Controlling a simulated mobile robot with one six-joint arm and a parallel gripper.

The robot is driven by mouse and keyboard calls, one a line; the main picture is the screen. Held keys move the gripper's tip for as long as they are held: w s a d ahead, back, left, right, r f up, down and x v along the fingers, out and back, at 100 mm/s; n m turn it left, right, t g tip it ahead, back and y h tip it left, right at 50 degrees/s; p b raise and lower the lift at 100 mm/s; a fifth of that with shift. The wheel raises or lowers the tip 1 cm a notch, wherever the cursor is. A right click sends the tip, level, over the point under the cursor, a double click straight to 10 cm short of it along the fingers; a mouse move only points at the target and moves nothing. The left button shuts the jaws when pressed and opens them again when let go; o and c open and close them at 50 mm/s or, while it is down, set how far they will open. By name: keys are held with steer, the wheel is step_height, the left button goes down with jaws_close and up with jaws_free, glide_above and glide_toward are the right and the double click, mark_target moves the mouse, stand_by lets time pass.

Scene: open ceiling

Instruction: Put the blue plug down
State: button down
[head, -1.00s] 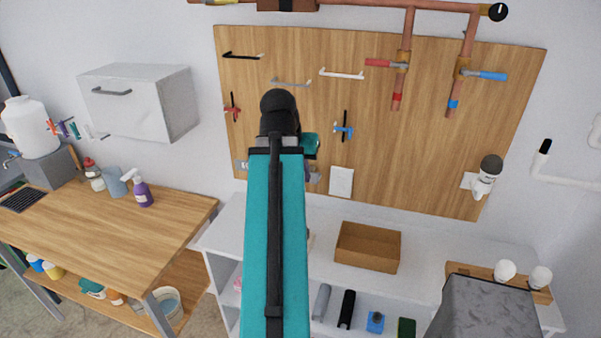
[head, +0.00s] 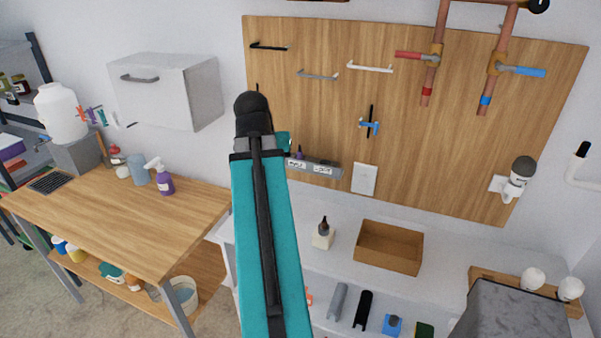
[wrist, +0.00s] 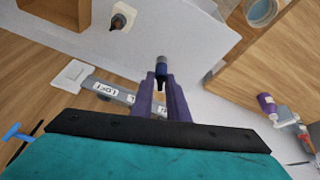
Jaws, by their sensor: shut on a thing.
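The blue plug (wrist: 161,68) shows in the wrist view as a dark blue cylinder standing out past my fingertips. My gripper (wrist: 162,84) has purple fingers and is shut on its near end. In the wrist view, a grey rail with white labels (wrist: 105,88) lies behind and left of the fingers. In the head view, the labelled rail (head: 322,168) is fixed low on the wooden board, right of my arm. A small purple thing (head: 300,153) shows at its top edge.
The white bench (head: 340,265) under the board has clear top space around a brown open box (head: 389,247) and a white block with a dark top (head: 323,233). A wooden table (head: 110,215) with a purple spray bottle (head: 165,182) stands left.

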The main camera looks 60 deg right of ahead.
steer(key=w+a+f+n+t+y+b, duration=0.1)
steer(key=w+a+f+n+b, duration=0.25)
steer(key=w+a, duration=0.7)
steer(key=w+a+f+n+t+b, duration=0.1)
steer(key=w+a+f+n+b, duration=0.2)
steer(key=w+a, duration=0.75)
steer(key=w+a+f+n+b, duration=0.1)
steer(key=w+a+f+n, duration=0.1)
steer(key=w+a, duration=0.3)
steer(key=w+a+f+n+t+y+b, duration=0.1)
steer(key=w+a+f+n, duration=0.2)
steer(key=a, duration=1.1)
steer(key=w+a+f+n+y+b, duration=0.1)
steer(key=w+a+f+n, duration=0.1)
steer(key=w+a, duration=0.5)
steer(key=a+f, duration=0.1)
steer(key=a, duration=0.1)
steer(key=shift+a+f+t+b, duration=0.15)
steer(key=shift+a+t+b, duration=0.2)
steer(key=shift+t+b, duration=0.05)
steer(key=shift+s, duration=0.15)
